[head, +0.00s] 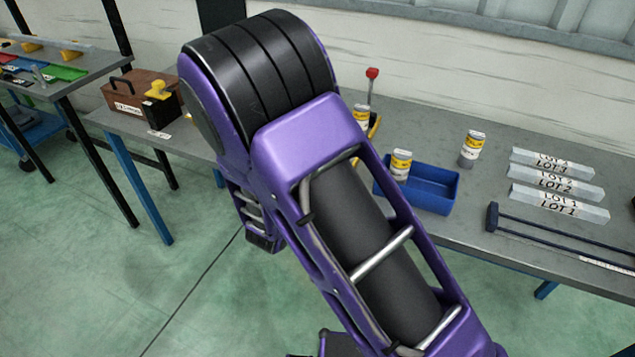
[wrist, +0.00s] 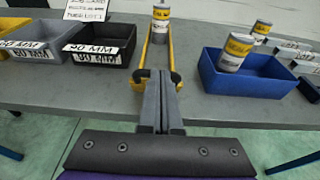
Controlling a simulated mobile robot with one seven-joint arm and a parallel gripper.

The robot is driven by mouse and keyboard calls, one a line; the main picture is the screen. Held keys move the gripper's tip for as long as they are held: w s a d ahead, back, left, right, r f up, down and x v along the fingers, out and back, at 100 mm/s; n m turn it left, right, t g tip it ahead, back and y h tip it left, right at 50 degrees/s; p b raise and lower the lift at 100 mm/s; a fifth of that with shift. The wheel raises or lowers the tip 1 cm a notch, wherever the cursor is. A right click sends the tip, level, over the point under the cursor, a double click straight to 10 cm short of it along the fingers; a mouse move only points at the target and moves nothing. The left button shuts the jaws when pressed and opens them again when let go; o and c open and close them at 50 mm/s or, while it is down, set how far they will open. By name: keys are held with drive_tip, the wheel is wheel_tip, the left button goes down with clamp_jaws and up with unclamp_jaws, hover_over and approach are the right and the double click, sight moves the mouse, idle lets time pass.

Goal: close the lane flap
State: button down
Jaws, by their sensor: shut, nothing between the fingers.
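A narrow lane with yellow side rails (wrist: 172,53) runs away from me on the grey bench in the wrist view, with a yellow-and-white can (wrist: 160,18) at its far end. My gripper (wrist: 159,76) is shut and empty at the lane's near end, its fingers pointing along it. Dark pieces sit at the near rail ends, close beside the fingertips; contact cannot be told. I cannot make out the flap clearly; the fingers cover part of the near end. In the head view a red-knobbed rod (head: 371,74) stands near the lane, mostly hidden by my arm.
A blue bin (wrist: 240,85) with a can (wrist: 236,52) stands right of the lane. Another can (head: 472,148), LOT bars (head: 557,185) and a long dark tool (head: 560,237) lie further right.

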drive_tip(key=shift+w+d+r+b, duration=0.2)
drive_tip(key=shift+w+d+r, duration=0.15)
drive_tip(key=shift+w, duration=0.45)
drive_tip(key=shift+w+d+r+b, duration=0.2)
drive_tip(key=shift+w+r, duration=0.2)
drive_tip(key=shift+w, duration=0.35)
drive_tip(key=shift+w+d+r+b, duration=0.2)
drive_tip(key=shift+w+d+r, duration=0.15)
drive_tip(key=shift+w, duration=0.45)
drive_tip(key=shift+s+a, duration=0.1)
drive_tip(key=shift+a, duration=0.05)
